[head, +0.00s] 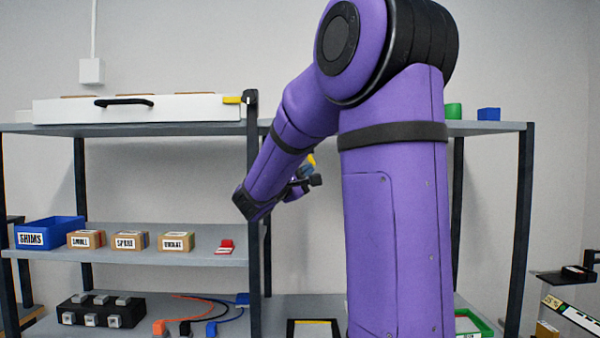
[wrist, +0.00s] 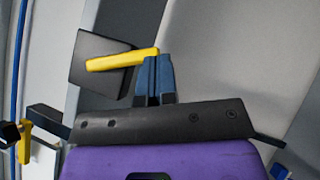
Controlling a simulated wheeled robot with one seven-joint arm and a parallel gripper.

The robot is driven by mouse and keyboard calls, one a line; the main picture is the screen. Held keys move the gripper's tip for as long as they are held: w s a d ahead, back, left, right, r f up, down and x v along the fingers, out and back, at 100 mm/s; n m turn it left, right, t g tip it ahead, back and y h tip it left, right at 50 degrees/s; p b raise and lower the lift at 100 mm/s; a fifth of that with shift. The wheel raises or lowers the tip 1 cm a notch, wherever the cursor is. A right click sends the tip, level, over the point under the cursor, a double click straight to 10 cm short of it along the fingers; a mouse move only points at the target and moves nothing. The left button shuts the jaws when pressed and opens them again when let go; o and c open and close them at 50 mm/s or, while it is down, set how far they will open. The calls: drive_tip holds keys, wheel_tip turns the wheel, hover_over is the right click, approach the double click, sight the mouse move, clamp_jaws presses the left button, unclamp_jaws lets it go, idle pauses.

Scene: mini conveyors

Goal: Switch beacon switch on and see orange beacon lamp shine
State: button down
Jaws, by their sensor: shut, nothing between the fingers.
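In the wrist view a yellow lever (wrist: 122,60) lies across a dark square plate (wrist: 100,78); I cannot read any label that marks it as the beacon switch. My gripper (wrist: 155,62) is shut and empty. Its blue fingertips are at the lever's right end, touching it or very close. In the head view my gripper (head: 306,172) is mostly hidden by my own purple arm, beside a small yellow part (head: 312,160). No orange beacon lamp can be made out in either view.
A shelf rack holds a white case (head: 180,108) on top, a blue bin (head: 48,232) and small cartons (head: 130,240) in the middle, and a black block with grey knobs (head: 100,310) and cables below. A dark rack post (head: 254,250) stands left of my gripper.

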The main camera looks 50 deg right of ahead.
idle(0.3)
drive_tip(key=w+f+v, duration=0.1)
drive_tip(key=w+v, duration=0.1)
drive_tip(key=v, duration=1)
drive_tip(key=shift+w+f, duration=0.25)
drive_tip(key=shift+w, duration=0.05)
drive_tip(key=shift+a, duration=0.15)
